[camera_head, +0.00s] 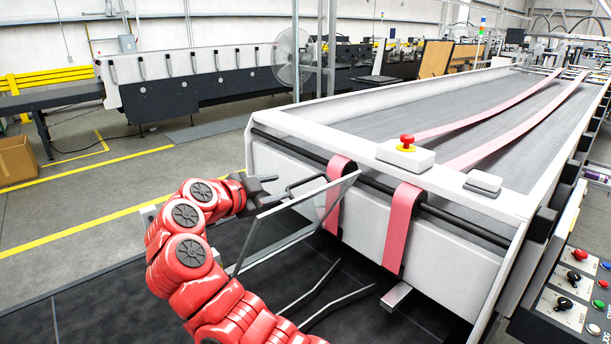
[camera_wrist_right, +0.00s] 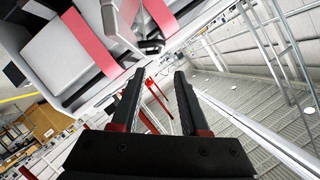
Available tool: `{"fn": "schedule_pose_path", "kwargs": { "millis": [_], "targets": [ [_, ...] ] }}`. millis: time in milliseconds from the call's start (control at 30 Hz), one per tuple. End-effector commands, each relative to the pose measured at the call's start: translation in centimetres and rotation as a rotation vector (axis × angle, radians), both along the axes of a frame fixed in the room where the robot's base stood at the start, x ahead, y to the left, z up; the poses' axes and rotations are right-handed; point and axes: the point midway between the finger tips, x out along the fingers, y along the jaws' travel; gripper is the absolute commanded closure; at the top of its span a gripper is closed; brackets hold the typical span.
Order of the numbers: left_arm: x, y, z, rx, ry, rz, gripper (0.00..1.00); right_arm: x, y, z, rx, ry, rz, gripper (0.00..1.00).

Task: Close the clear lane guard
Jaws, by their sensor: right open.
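The clear lane guard (camera_head: 290,222) is a see-through panel in a thin grey frame. It stands out, tilted, from the near end of the white machine, in front of the pink belts. A dark bar handle (camera_head: 305,184) sits along its upper edge. My right gripper (camera_head: 268,187) is just left of this handle, close to the guard's upper left corner. In the right wrist view its two dark fingers (camera_wrist_right: 157,72) are apart with nothing clearly held between them. Whether a finger touches the guard cannot be told. My left gripper is not in view.
The white conveyor frame (camera_head: 390,235) carries pink belts (camera_head: 398,228) over its near end. A red stop button (camera_head: 407,141) sits on its top edge. A control panel (camera_head: 575,290) is at the lower right. Open floor (camera_head: 100,200) lies to the left.

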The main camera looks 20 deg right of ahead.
Motion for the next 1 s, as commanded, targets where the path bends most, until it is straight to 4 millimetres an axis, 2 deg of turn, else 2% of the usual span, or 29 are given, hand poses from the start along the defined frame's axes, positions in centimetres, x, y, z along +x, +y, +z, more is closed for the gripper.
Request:
{"fn": "schedule_pose_path", "kwargs": {
  "millis": [33, 300, 500, 700, 1000],
  "targets": [
    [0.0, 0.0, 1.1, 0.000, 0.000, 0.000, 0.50, 0.6, -1.1, 0.1, 0.001, 0.005, -0.004, 0.55],
    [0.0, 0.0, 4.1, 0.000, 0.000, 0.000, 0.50, 4.0, -6.3, -1.7, -0.001, 0.004, -0.006, 0.55],
    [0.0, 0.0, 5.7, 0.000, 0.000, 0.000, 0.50, 6.1, -9.1, -2.7, -0.003, 0.000, -0.003, 0.55],
    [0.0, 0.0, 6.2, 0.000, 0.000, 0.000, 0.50, 7.1, -10.4, -3.5, -0.001, -0.003, -0.001, 0.55],
    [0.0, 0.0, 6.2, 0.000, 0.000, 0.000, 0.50, 7.2, -10.5, -3.8, 0.000, -0.001, -0.001, 0.55]
  ]
}}
